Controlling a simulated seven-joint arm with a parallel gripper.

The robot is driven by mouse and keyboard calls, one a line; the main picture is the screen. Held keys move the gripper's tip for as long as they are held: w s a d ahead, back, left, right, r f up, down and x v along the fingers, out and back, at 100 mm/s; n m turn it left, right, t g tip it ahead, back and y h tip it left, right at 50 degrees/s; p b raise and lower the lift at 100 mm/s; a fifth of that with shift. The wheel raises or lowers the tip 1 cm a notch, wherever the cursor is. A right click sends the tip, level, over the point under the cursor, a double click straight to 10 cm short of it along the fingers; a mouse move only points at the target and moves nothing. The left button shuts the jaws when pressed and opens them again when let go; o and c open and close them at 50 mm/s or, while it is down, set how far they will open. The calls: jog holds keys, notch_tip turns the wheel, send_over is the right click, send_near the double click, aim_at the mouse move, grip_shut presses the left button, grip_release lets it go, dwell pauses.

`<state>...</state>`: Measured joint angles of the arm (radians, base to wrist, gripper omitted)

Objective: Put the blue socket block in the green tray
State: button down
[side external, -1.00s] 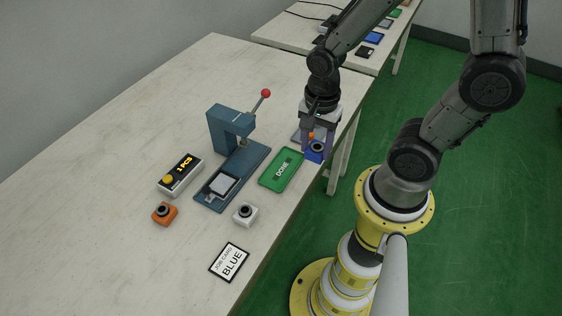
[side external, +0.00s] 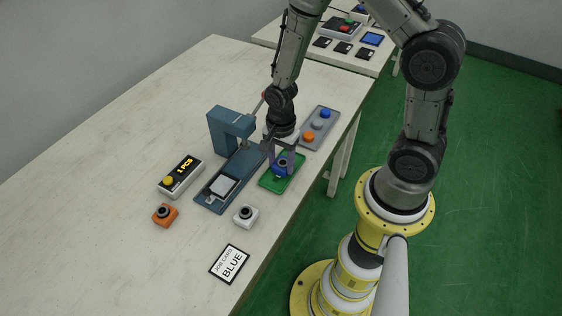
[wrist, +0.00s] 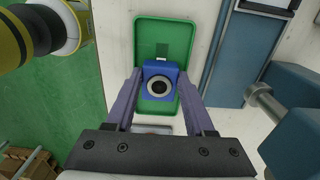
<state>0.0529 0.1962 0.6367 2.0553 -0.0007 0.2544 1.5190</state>
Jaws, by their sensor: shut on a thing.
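The blue socket block (side external: 281,171) has a dark round socket on top. My gripper (side external: 282,166) is shut on it, over the green tray (side external: 270,184). In the wrist view the block (wrist: 150,72) sits between the two purple fingers (wrist: 160,90), and the tray (wrist: 185,27) lies under and around it. I cannot tell whether the block touches the tray floor. The block hides most of the tray's lettering.
A blue press (side external: 228,135) stands left of the tray. A grey panel (side external: 322,138) with coloured knobs is behind it. A white block (side external: 246,217), an orange block (side external: 165,215), a counter box (side external: 180,177) and a job card reading BLUE (side external: 229,264) lie in front and to the left.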

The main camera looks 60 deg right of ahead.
jog(key=shift+f, duration=0.25)
jog(key=shift+c, duration=1.3)
grip_release()
jog(key=shift+r, duration=0.1)
notch_tip(320, 180, up, 12)
notch_tip(320, 180, up, 12)
jog(key=n+t, duration=0.3)
jog(key=n, duration=0.6)
send_over(281, 165)
jog(key=s, duration=0.6)
jog(key=s+a+r+n+t, duration=0.1)
jog(key=s+r+n, duration=0.3)
jog(key=n, duration=0.5)
jog(key=shift+s+a+r+t, duration=0.25)
jog(key=shift+s+t, duration=0.55)
jog(key=shift+s, duration=0.6)
